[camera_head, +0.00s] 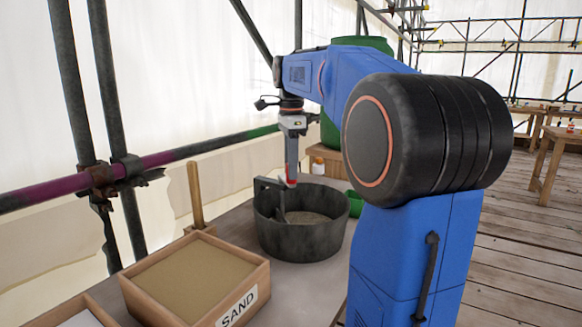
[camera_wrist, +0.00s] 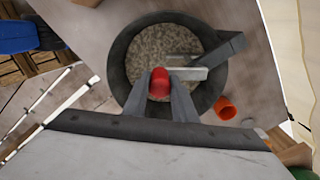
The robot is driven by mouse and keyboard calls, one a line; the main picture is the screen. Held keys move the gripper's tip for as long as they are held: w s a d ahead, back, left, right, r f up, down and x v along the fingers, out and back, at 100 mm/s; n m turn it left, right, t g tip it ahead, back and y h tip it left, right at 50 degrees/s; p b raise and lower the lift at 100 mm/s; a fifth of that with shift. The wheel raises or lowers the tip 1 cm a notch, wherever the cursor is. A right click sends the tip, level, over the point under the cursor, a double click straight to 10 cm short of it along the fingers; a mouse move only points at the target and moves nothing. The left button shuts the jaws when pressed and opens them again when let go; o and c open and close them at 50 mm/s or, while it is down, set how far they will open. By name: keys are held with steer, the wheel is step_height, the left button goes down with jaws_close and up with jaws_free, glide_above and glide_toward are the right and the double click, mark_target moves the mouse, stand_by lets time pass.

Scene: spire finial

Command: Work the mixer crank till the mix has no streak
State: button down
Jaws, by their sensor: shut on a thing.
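The mixer is a round dark grey tub (camera_head: 300,238) on the bench, also seen from above in the wrist view (camera_wrist: 120,66). A dark upright bracket and a bar (camera_wrist: 222,50) reach in over its rim. The pale crank arm (camera_wrist: 190,74) runs from the bar to a red knob (camera_wrist: 159,84). My gripper (camera_head: 290,180) is above the tub, its fingers shut on the red knob. The mix (camera_wrist: 165,47) is grey-beige and speckled; part is hidden by the crank and fingers. I cannot tell whether streaks remain in it.
A wooden box of sand (camera_head: 195,275) stands at the near left, with a wooden post (camera_head: 195,195) behind it. A small green pail (camera_head: 354,203) is right of the tub. An orange cup (camera_wrist: 225,107) lies near the tub. Scaffold poles (camera_head: 75,90) line the left.

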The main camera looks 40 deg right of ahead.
steer(key=shift+d, duration=0.1)
steer(key=w+d+n, duration=0.4)
steer(key=d+n, duration=0.4)
steer(key=n, duration=0.8)
steer(key=shift+d, duration=0.25)
steer(key=shift+w, duration=0.15)
stand_by(0.4)
steer(key=c, duration=1.5)
jaws_free()
steer(key=shift+o, duration=0.2)
step_height(320, 180, up, 12)
